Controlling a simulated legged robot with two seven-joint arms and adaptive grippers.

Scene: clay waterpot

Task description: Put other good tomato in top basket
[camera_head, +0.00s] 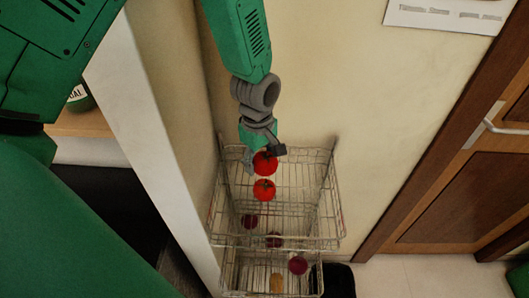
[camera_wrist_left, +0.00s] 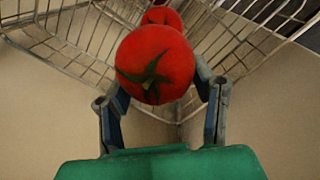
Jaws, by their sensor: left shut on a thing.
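My left gripper (camera_head: 262,150) is shut on a red tomato (camera_head: 265,163), held at the back of the wire top basket (camera_head: 330,205). In the left wrist view the held tomato (camera_wrist_left: 155,64) sits between the two fingers (camera_wrist_left: 160,85), its green stem facing the camera. A second red tomato (camera_head: 264,190) lies in the top basket just in front of the held one. It also shows behind the held tomato in the left wrist view (camera_wrist_left: 162,17). I cannot tell whether the held tomato touches the basket floor. My right gripper is not in view.
Darker reddish round items (camera_head: 298,265) show lower in the wire rack, with a small tan item (camera_head: 277,283). A wall stands behind the rack and a white partition edge (camera_head: 150,150) to its left. A brown door (camera_head: 465,190) is at right.

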